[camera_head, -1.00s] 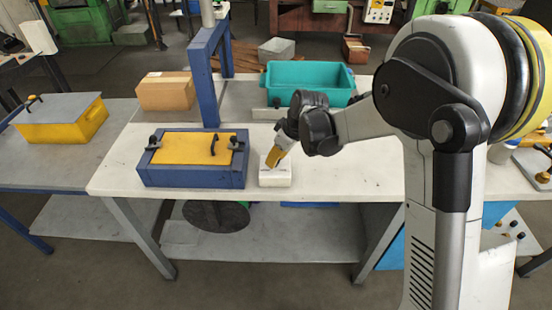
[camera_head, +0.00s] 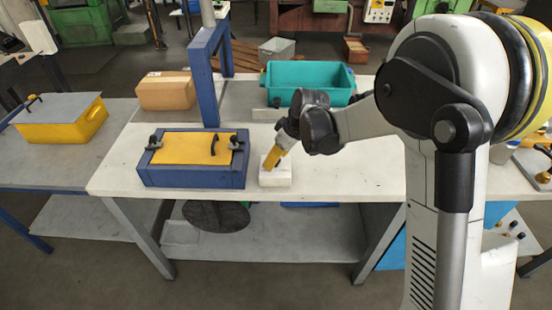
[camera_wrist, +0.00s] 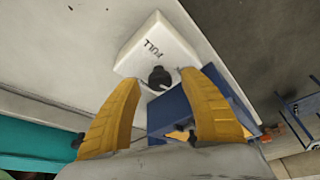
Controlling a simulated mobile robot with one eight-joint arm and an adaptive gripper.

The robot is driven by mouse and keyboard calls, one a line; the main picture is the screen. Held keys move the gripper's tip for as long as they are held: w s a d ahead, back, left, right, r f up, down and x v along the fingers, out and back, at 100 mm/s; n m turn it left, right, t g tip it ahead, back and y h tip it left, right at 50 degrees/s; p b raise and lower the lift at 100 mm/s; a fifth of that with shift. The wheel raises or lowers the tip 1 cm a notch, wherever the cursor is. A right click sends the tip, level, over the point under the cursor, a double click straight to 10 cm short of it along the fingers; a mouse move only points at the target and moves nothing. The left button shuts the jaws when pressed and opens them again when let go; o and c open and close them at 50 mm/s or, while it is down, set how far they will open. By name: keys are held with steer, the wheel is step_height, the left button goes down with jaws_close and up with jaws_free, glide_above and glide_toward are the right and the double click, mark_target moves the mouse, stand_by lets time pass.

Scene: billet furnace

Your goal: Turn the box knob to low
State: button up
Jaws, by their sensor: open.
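The white box (camera_head: 275,178) stands on the white table, just right of the blue and yellow case. In the wrist view the white box (camera_wrist: 157,45) shows a black knob (camera_wrist: 160,77) and a printed word that looks like "FULL". My gripper (camera_head: 271,160) points down at the box's top. In the wrist view its two yellow fingers (camera_wrist: 160,80) are open, one on each side of the knob, with a gap visible at each side. I cannot tell how deep the tips reach around it. In the head view the fingers hide the knob.
The blue case with yellow lid (camera_head: 190,177) stands close to the left of the box. A blue post (camera_head: 205,85), a cardboard box (camera_head: 166,92) and a teal bin (camera_head: 309,77) are behind. The table (camera_head: 350,180) is clear to the right.

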steer(key=v, duration=1.1)
steer(key=shift+r, duration=0.4)
steer(key=shift+s+d, duration=0.1)
